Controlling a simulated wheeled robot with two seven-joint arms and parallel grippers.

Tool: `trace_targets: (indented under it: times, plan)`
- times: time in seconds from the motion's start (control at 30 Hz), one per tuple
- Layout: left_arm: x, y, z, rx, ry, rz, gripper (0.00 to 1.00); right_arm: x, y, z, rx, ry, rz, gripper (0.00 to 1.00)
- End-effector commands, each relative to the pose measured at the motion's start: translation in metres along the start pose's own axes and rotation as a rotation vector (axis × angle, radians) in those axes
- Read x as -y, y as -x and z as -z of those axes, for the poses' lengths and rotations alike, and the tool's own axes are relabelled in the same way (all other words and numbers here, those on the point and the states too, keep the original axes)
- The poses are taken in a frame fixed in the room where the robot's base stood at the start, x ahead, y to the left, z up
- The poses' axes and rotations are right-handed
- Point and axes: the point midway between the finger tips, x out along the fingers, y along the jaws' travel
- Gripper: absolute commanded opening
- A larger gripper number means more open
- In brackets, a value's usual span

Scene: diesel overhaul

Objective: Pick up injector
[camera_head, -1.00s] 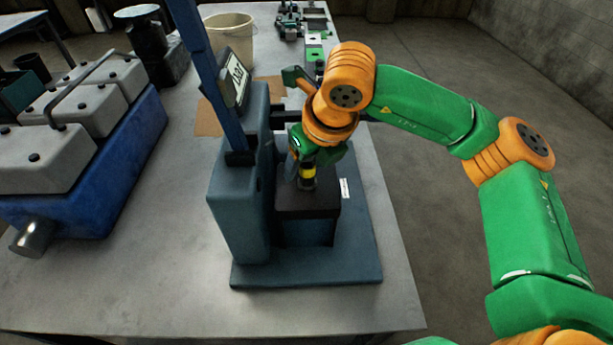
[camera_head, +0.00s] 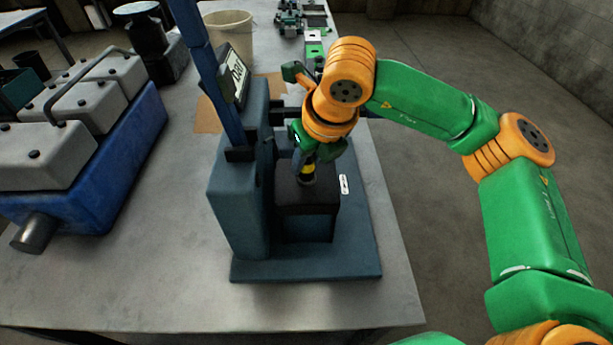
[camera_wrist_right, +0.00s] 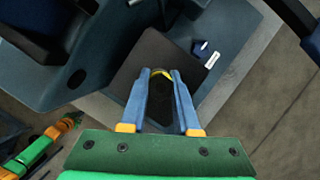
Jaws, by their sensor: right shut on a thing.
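The injector (camera_head: 306,174) is a small dark cylinder with a yellow band. It stands about upright at the top of the dark block (camera_head: 308,197) on the blue-grey test stand (camera_head: 237,205). My right gripper (camera_head: 308,160) comes down over it from above. In the right wrist view its two blue fingers (camera_wrist_right: 163,85) are shut on the injector (camera_wrist_right: 160,100), one finger on each side, with the yellow band near the tips. The injector's lower end is hidden, so I cannot tell if it touches the block. My left gripper is not in view.
A blue engine (camera_head: 95,190) with grey covers lies at the left of the table (camera_head: 160,285). The stand's upright column and display (camera_head: 237,77) are close beside my right gripper. A cream bucket (camera_head: 228,38) stands behind. The table front is clear.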

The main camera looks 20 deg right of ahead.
Motion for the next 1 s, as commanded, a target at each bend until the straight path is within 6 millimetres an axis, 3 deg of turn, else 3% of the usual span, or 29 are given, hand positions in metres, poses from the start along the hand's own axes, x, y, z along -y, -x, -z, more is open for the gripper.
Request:
trace_targets:
  times: [0.83,1.0]
  plan:
    - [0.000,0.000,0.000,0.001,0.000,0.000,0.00,0.000,0.001,-0.001,0.002,0.000,0.000,0.00]
    - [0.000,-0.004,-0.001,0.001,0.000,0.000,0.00,0.000,0.012,-0.006,0.006,-0.002,0.001,0.00]
